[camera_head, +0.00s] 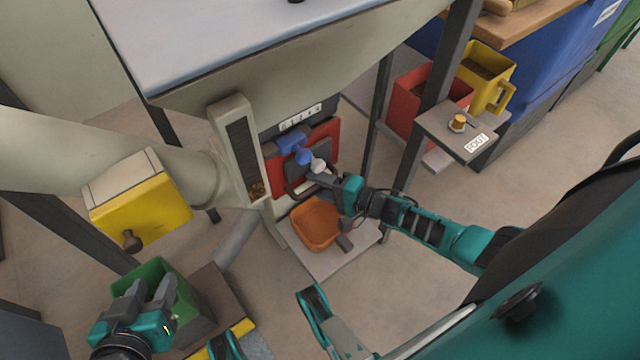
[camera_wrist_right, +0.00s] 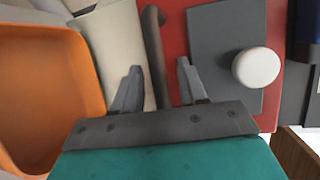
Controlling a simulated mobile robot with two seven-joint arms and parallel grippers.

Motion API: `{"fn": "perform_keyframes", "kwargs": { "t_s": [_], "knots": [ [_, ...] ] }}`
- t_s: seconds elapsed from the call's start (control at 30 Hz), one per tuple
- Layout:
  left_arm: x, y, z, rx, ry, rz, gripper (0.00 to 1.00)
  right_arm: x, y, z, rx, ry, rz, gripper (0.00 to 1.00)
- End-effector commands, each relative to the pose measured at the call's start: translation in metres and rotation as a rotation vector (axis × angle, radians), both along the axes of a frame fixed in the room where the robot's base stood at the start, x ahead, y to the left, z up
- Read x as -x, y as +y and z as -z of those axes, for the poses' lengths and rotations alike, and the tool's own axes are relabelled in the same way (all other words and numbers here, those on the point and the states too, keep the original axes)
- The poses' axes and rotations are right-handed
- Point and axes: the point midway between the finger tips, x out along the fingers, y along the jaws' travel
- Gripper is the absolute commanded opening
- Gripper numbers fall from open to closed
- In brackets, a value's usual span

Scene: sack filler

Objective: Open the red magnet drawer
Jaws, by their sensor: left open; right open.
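The red magnet drawer (camera_head: 277,178) is a red front low on the sack filler, partly covered by a dark grey plate. In the right wrist view the red front (camera_wrist_right: 176,25) fills the upper middle, with a dark bar handle (camera_wrist_right: 153,45) along its left part. My right gripper (camera_wrist_right: 158,68) is open, and the handle shows between its two fingers; I cannot tell whether they touch it. In the head view my right gripper (camera_head: 325,182) is in front of the drawer and hides part of it. My left gripper (camera_head: 151,287) is open and empty, over the green bin.
A white round knob (camera_wrist_right: 256,67) is right of my right gripper. An orange tub (camera_head: 315,226) stands below the drawer. A green bin (camera_head: 188,308) and yellow box (camera_head: 150,210) are at left. A small shelf (camera_head: 440,130) and red bin (camera_head: 408,105) are right.

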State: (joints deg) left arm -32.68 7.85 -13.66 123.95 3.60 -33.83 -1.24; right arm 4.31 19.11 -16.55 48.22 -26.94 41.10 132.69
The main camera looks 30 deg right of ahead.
Motion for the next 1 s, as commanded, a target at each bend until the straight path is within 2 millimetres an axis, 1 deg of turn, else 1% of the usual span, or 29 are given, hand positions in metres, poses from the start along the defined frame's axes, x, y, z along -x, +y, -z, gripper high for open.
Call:
{"fn": "perform_keyframes", "kwargs": {
  "t_s": [0.03,0.07,0.47,0.87,1.0],
  "knots": [
    [-0.0002,0.0002,-0.0002,0.000,0.000,0.000,0.43,0.0001,0.0000,-0.0001,0.000,0.000,0.000,0.42],
    [-0.0002,0.0002,0.0000,-0.001,0.000,-0.001,0.43,0.0001,-0.0001,-0.0001,0.000,0.000,0.000,0.39],
    [-0.0003,0.0020,0.0028,-0.004,0.002,-0.004,0.43,0.0003,-0.0004,-0.0001,0.000,0.000,0.000,0.01],
    [-0.0002,0.0024,0.0035,-0.005,0.004,-0.005,0.43,0.0004,-0.0007,-0.0001,0.000,0.000,0.000,0.00],
    [-0.0001,0.0025,0.0001,-0.004,0.003,-0.005,0.43,0.0056,-0.0016,-0.0010,0.000,0.001,0.001,0.00]
  ]
}}
